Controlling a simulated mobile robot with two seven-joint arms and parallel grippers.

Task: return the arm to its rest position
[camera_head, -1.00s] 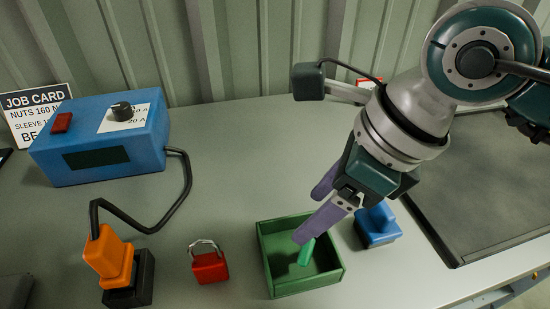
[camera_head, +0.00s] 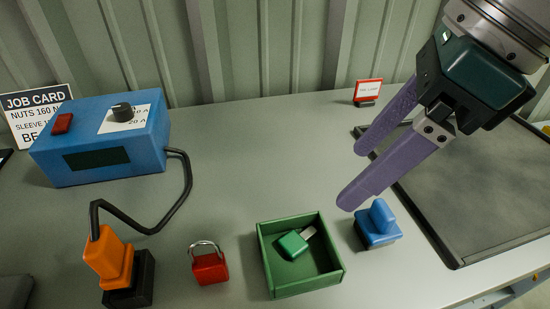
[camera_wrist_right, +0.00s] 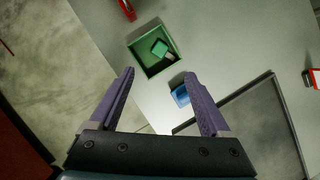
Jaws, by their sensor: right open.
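My right gripper (camera_head: 352,176) is open and empty, raised above the bench at the right of the head view. Its two purple fingers are apart, and they also show in the right wrist view (camera_wrist_right: 160,90). A green tray (camera_head: 335,270) stands below and to the left of it. A green piece with a pale metal end (camera_head: 293,243) lies inside the tray, apart from the fingers. A blue block with a raised knob (camera_head: 377,226) stands right of the tray, below the fingers. My left gripper is not in view.
A blue power box (camera_head: 95,140) with a cable to an orange tool (camera_head: 108,257) stands at the left. A red padlock (camera_head: 209,265) sits left of the tray. A dark mat (camera_head: 480,190) lies at the right, a small red-framed sign (camera_head: 367,91) behind. The bench middle is clear.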

